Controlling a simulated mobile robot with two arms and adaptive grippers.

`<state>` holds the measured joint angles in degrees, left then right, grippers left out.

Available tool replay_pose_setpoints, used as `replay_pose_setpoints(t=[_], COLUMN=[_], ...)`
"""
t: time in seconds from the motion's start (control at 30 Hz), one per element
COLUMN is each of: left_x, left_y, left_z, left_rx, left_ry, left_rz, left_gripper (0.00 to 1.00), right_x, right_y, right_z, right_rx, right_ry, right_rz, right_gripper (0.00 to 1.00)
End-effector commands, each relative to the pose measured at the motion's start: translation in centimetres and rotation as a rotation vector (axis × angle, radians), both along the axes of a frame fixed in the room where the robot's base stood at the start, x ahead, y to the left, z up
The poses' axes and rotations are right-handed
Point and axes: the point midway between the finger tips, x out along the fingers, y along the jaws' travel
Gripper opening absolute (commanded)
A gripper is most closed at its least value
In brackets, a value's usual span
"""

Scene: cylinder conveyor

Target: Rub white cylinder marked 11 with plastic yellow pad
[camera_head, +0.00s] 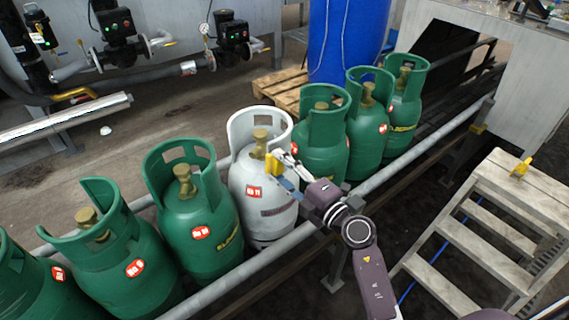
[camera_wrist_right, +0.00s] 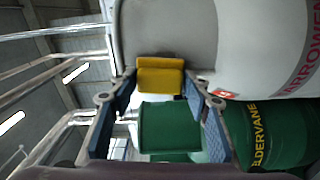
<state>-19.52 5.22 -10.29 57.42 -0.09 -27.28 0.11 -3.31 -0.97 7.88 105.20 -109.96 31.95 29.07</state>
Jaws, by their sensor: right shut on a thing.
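The white cylinder (camera_head: 262,212), with a red label reading 11, stands upright in the row in the head view. Its pale body also fills the top right of the right wrist view (camera_wrist_right: 258,45). My right gripper (camera_head: 280,168) is at the cylinder's upper right, by its collar. It is shut on the yellow pad (camera_head: 273,164), which also shows between the blue fingers in the right wrist view (camera_wrist_right: 160,76). The pad is right at the white surface; I cannot tell whether it touches. My left gripper is not in view.
Green cylinders stand close on both sides, such as one at left (camera_head: 205,240) and one at right (camera_head: 322,150). A grey rail (camera_head: 400,162) runs along their front. Wooden steps (camera_head: 480,240) stand at right with a small yellow object (camera_head: 520,168) on top.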

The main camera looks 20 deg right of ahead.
Motion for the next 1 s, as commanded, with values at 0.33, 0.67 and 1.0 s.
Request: replay_pose_setpoints(t=[0.33, 0.67, 1.0], left_x=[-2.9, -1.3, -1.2], left_y=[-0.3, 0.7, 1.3], left_z=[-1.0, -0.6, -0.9], left_rx=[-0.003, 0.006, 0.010], left_ry=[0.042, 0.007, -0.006], left_rz=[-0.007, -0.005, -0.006], left_gripper=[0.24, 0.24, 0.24], right_x=[-0.2, -1.5, -4.7], right_y=[0.6, -0.1, -1.5], right_z=[-0.1, -0.1, -0.2], right_rx=[0.001, 0.000, -0.002], right_ry=[0.000, 0.003, 0.002], right_rz=[0.005, 0.001, -0.001], right_gripper=[0.25, 0.25, 0.25])
